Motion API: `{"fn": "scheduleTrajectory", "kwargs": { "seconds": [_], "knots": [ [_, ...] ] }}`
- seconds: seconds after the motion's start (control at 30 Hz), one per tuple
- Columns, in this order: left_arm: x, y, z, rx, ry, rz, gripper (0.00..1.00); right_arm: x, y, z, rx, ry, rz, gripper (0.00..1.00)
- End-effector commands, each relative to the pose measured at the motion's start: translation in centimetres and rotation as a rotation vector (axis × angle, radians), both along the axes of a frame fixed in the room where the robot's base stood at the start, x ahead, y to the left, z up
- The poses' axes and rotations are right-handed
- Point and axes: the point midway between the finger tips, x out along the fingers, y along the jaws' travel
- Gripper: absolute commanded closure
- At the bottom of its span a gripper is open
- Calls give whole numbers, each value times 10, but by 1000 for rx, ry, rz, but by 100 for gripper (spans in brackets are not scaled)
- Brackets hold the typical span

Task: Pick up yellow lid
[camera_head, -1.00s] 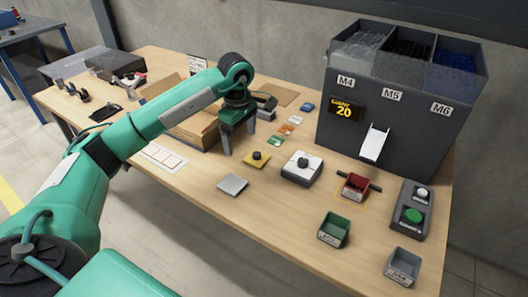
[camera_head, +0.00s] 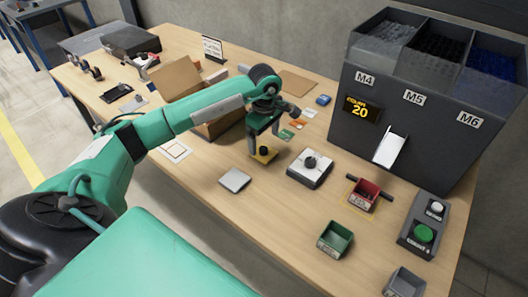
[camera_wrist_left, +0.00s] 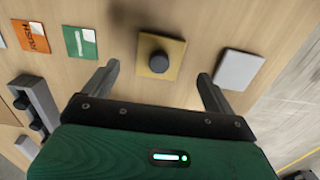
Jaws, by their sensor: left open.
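The yellow lid (camera_head: 264,155) is a flat square plate with a round black knob, lying on the table. It also shows in the left wrist view (camera_wrist_left: 175,66), just past the fingertips and between their lines. My left gripper (camera_head: 265,150) points down over the lid with its fingers apart. In the left wrist view the left gripper (camera_wrist_left: 158,80) is open, with nothing between its fingers. The lid looks free of both fingers, though the exact height above it is hard to tell. My right gripper is in no view.
A light grey plate (camera_head: 235,180) lies left of the lid, and a white box with a knob (camera_head: 310,169) right of it. An open cardboard box (camera_head: 215,127) stands behind. Coloured cards (camera_head: 286,134) lie nearby. Red (camera_head: 365,196) and green (camera_head: 335,239) bins stand to the right.

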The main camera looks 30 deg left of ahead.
Motion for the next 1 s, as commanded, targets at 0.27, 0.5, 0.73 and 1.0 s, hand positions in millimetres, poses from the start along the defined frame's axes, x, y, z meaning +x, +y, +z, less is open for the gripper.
{"fn": "scheduleTrajectory", "kwargs": {
  "seconds": [0.27,0.5,0.73,1.0],
  "knots": [
    [1,-2,-26,-1,3,1,11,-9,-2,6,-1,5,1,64],
    [2,-2,-53,0,1,1,11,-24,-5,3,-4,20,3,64],
    [2,-2,-55,1,-1,0,11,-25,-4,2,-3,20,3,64],
    [2,-2,-55,1,-1,0,59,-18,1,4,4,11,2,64]
  ]
}}
